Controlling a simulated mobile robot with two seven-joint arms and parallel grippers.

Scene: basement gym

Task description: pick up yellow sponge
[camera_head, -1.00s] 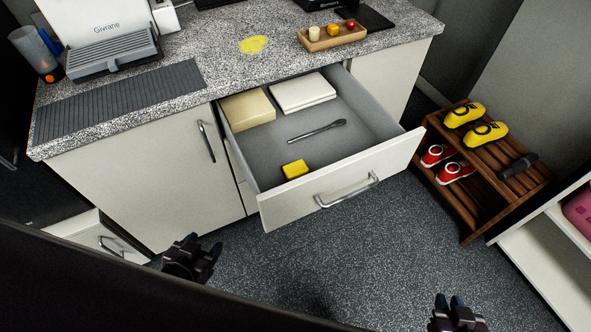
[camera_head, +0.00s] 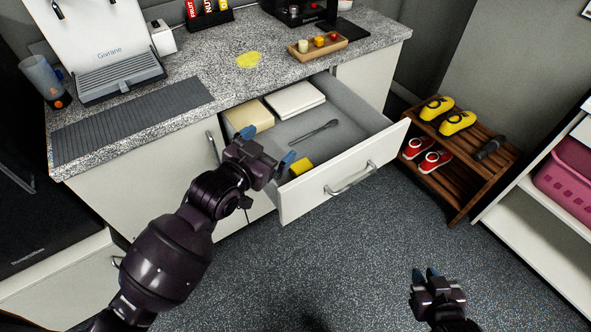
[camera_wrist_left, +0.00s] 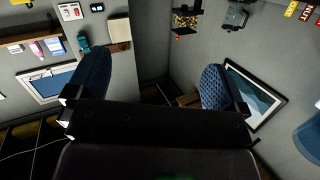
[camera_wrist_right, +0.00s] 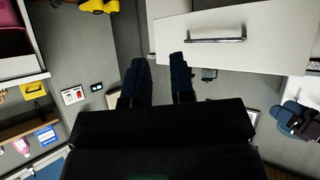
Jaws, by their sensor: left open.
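The yellow sponge (camera_head: 301,167) is a small block inside the open drawer (camera_head: 345,180), near its front left corner. My left gripper (camera_head: 270,145) is open and empty. In the head view it shows over the drawer's left front corner, just left of the sponge. In the left wrist view my left gripper's blue fingers (camera_wrist_left: 150,85) stand wide apart with nothing between them, and the sponge is not seen there. My right gripper (camera_head: 426,275) is low over the floor at the right, away from the drawer. Its fingers (camera_wrist_right: 158,85) show a gap with nothing held.
The drawer also holds a beige box (camera_head: 250,116), a white stack (camera_head: 294,99) and a dark utensil (camera_head: 316,131). The counter (camera_head: 215,65) overhangs the drawer's back. A wooden shoe rack (camera_head: 462,175) stands at the right. The floor before the drawer is clear.

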